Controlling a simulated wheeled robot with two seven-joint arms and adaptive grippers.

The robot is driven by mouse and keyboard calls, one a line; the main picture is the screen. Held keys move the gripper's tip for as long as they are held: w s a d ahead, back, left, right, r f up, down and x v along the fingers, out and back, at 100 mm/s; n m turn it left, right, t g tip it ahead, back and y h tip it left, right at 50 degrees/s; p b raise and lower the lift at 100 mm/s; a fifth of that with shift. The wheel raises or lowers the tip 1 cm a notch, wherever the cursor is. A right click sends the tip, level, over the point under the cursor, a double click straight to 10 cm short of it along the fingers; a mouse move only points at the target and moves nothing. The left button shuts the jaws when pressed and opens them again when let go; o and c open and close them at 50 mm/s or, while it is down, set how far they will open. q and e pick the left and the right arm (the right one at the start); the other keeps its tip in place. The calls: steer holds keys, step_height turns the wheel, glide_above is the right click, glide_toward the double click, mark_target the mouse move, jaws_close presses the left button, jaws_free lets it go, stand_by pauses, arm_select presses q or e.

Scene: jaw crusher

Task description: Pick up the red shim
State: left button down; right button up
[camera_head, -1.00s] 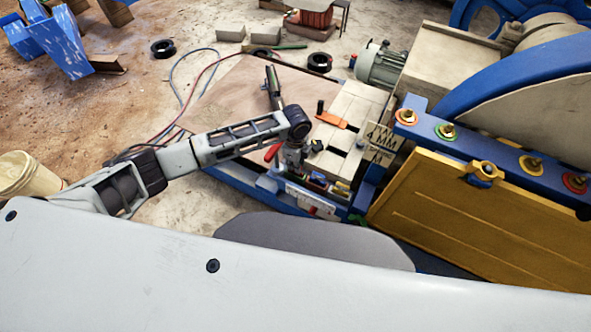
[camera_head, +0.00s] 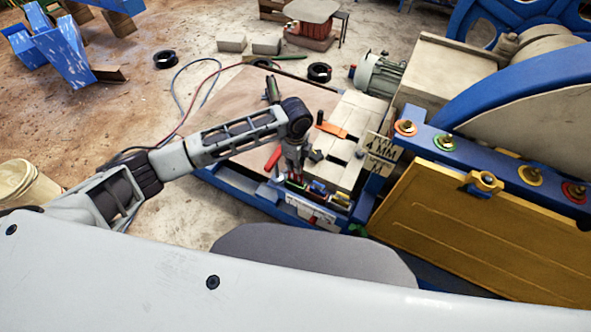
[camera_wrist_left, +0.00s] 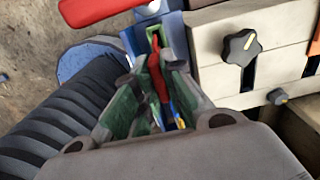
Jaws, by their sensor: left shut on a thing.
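The red shim (camera_wrist_left: 157,76) shows in the left wrist view as a narrow upright red strip between my left gripper's fingers. My left gripper (camera_wrist_left: 152,95) is shut on it; the fingers hide its lower part. In the head view my left gripper (camera_head: 294,172) points down at a blue rack (camera_head: 278,199) that holds several coloured shims. The red shim cannot be told apart there. I cannot tell whether it is clear of its slot. My right gripper is in neither view.
A red handle (camera_head: 273,158) stands close beside my left gripper. Pale blocks with an orange lever (camera_head: 331,129) and a dark star knob (camera_wrist_left: 241,47) lie to the right. Signs (camera_head: 380,147) and the crusher's yellow panel (camera_head: 470,225) are further right. A wooden board (camera_head: 235,105) lies behind.

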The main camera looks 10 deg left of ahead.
arm_select(q)
steer(key=shift+r, duration=2)
